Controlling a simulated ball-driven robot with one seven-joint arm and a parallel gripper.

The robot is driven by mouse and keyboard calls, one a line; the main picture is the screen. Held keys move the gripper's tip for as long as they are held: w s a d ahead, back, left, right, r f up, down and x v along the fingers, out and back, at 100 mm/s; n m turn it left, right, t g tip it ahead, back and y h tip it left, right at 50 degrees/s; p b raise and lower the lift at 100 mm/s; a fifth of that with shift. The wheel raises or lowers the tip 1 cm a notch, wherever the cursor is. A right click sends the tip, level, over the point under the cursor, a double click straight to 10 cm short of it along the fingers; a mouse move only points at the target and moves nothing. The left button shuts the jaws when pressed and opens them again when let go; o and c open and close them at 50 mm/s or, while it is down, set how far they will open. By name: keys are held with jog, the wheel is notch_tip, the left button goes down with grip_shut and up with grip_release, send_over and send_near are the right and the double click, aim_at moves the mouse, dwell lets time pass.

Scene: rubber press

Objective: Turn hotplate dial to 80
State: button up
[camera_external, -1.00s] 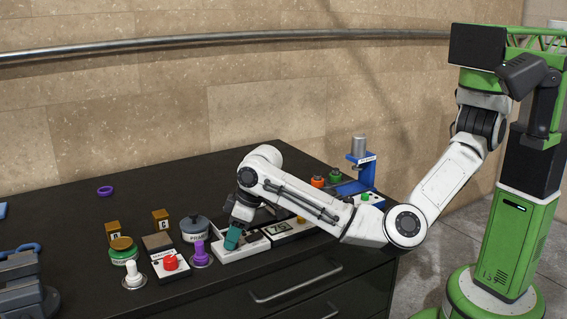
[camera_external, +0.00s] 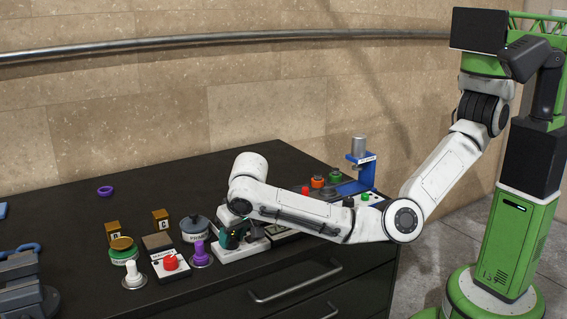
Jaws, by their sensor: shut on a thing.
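My gripper (camera_external: 235,236), with dark and teal parts, is low over a white-cased unit (camera_external: 257,248) near the front edge of the black cabinet top. It is shut on what seems to be the hotplate dial on this unit. The dial is mostly hidden by the fingers, and its setting cannot be read.
Close on the left stand a purple knob (camera_external: 201,254), a white box with a red knob (camera_external: 171,263), a grey lidded pot (camera_external: 195,229) and a white knob (camera_external: 133,275). A blue stand (camera_external: 361,172) and colored buttons are behind my arm. The back left is fairly clear.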

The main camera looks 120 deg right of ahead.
jog(key=shift+m, duration=0.4)
jog(key=o, duration=1)
jog(key=v, duration=1)
jog(key=shift+r+b, duration=0.35)
jog(key=shift+r, duration=0.05)
jog(key=shift+w+f, duration=0.1)
